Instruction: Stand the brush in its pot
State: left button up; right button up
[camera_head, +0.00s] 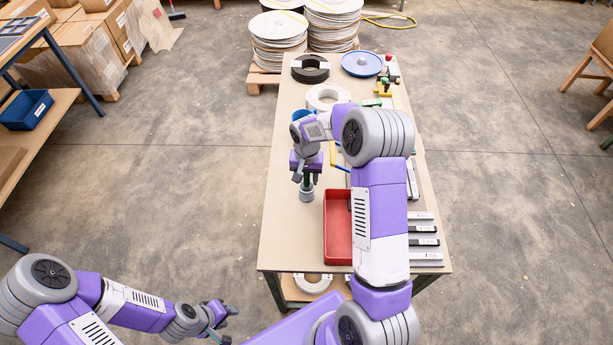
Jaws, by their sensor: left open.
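A small grey pot (306,194) stands on the table, left of the red tray. A dark green upright piece (307,180), which looks like the brush's handle, rises at the pot's mouth. The brush's lower end is hidden. My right gripper (307,177) points down right above the pot, with its fingers around the green piece. I cannot tell whether they grip it. My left gripper (226,313) is open and empty, low in front of the table's left side.
A red tray (338,230) lies right of the pot, partly behind my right arm. Metal bars (424,229) lie at the table's right edge. A blue container (301,115), a white ring (327,96), a black coil (310,69) and a blue dish (362,63) stand farther back. The table's left strip (283,215) is clear.

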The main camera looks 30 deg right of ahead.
jog(key=shift+r, duration=0.1)
jog(key=shift+w+r, duration=0.1)
jog(key=shift+r, duration=0.25)
notch_tip(320, 180, up, 11)
jog(key=shift+r+p, duration=0.2)
jog(key=shift+p, duration=0.6)
